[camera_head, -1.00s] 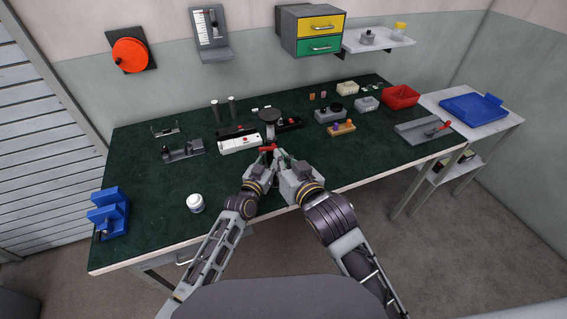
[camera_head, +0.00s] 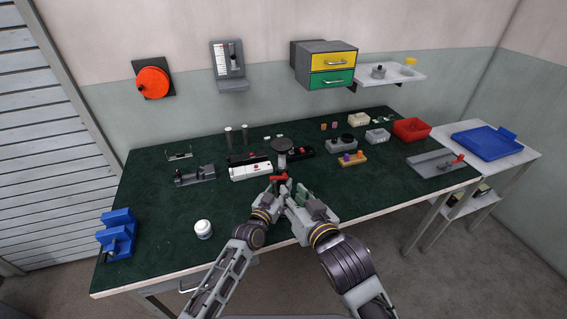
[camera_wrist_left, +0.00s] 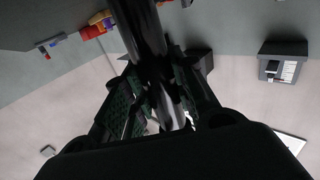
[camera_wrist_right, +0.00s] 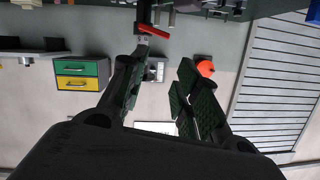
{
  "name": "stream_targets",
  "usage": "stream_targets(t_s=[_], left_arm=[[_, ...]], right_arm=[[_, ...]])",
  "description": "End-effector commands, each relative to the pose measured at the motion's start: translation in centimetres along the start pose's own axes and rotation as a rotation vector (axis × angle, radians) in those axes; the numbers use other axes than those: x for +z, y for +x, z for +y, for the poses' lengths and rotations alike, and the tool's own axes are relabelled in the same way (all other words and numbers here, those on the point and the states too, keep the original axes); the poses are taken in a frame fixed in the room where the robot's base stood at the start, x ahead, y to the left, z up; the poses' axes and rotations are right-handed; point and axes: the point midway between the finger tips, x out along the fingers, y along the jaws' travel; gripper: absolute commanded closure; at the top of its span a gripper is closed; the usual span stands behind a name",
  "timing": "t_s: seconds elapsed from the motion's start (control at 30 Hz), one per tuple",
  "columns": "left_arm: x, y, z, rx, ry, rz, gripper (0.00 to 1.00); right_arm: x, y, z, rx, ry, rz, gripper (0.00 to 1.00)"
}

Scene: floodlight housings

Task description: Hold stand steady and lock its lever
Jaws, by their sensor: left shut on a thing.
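The stand has a dark round top (camera_head: 281,143) on a short upright post near the middle of the bench's front half. Its red lever (camera_head: 278,177) sticks out toward me and also shows in the right wrist view (camera_wrist_right: 153,30). My left gripper (camera_head: 274,188) is shut on the shiny metal post (camera_wrist_left: 150,45), seen between its fingers in the left wrist view; the exact contact is dark. My right gripper (camera_head: 289,187) is open and empty, its fingers (camera_wrist_right: 162,95) apart, close to the lever. One finger appears near the lever; I cannot tell whether they touch.
A grey fixture (camera_head: 195,176), white jar (camera_head: 203,229) and blue holder (camera_head: 117,238) lie further left. An orange-topped block (camera_head: 352,159) and red bin (camera_head: 411,129) are right.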

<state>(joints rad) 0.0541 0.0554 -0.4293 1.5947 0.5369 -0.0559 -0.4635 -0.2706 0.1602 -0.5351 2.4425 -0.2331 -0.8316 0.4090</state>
Motion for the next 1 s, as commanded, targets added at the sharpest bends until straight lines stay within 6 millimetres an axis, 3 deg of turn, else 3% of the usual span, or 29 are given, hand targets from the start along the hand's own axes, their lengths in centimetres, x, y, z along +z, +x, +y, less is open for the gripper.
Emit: stream_targets(t_s=[0.03, 0.3, 0.6, 0.73, 1.0], left_arm=[[0.0, 0.0, 0.0, 0.000, 0.000, 0.000, 1.00], [0.0, 0.0, 0.0, 0.000, 0.000, 0.000, 1.00], [0.0, 0.0, 0.0, 0.000, 0.000, 0.000, 1.00], [0.0, 0.0, 0.0, 0.000, 0.000, 0.000, 1.00], [0.0, 0.0, 0.0, 0.000, 0.000, 0.000, 1.00]], right_arm=[[0.5, -0.1, 0.0, 0.001, 0.007, -0.009, 0.58], [4.1, -0.4, 0.6, 0.029, 0.073, -0.081, 0.24], [9.8, 0.5, 2.6, 0.091, 0.133, -0.143, 0.24], [10.5, 1.2, 3.1, 0.094, 0.135, -0.106, 0.24], [9.6, 2.4, 3.3, 0.070, 0.105, 0.027, 0.24]])
